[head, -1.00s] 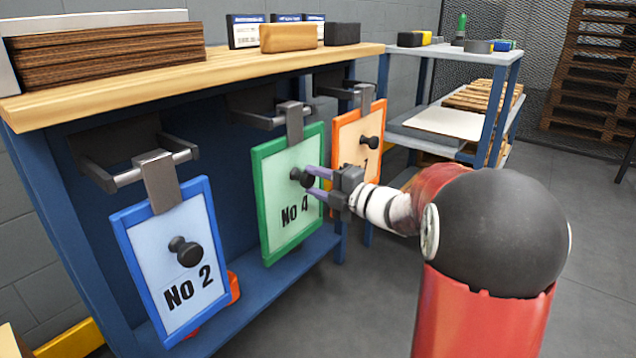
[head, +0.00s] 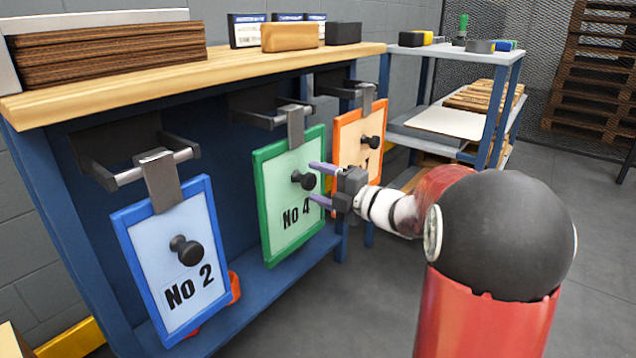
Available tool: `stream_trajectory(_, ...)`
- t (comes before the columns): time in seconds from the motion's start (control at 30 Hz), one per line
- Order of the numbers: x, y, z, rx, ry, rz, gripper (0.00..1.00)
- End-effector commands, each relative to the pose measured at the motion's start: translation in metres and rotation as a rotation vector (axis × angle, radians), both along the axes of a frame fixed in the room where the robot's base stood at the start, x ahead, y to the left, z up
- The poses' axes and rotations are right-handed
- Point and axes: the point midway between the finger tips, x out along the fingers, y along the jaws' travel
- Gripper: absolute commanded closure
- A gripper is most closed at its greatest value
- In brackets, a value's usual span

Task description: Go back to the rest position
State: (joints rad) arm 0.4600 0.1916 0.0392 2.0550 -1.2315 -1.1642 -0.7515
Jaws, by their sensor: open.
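My gripper (head: 318,185) is open and empty in the head view. Its two purple fingers point left toward the green-framed board marked No 4 (head: 281,222). The black knob (head: 303,180) of that board is just left of the fingertips, with a small gap. The green board hangs by a grey hook (head: 296,127) from a bracket under the bench. My gripper and wrist cover a lower part of the orange-framed board (head: 345,140), whose number is mostly hidden.
A blue-framed board marked No 2 (head: 166,237) hangs at the left. The wooden bench top (head: 160,83) carries stacked brown sheets (head: 105,55) and boxes. A grey shelf unit (head: 440,53) stands behind my arm. Open floor (head: 590,230) lies at the right.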

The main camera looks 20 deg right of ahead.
Motion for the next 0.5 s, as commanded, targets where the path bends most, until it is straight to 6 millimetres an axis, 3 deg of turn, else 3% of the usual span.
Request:
stream_trajectory(0.3, -0.043, -0.031, 0.002, 0.001, -0.004, -0.003, 0.37)
stream_trajectory(0.5, -0.056, -0.041, 0.002, 0.001, -0.004, -0.001, 0.37)
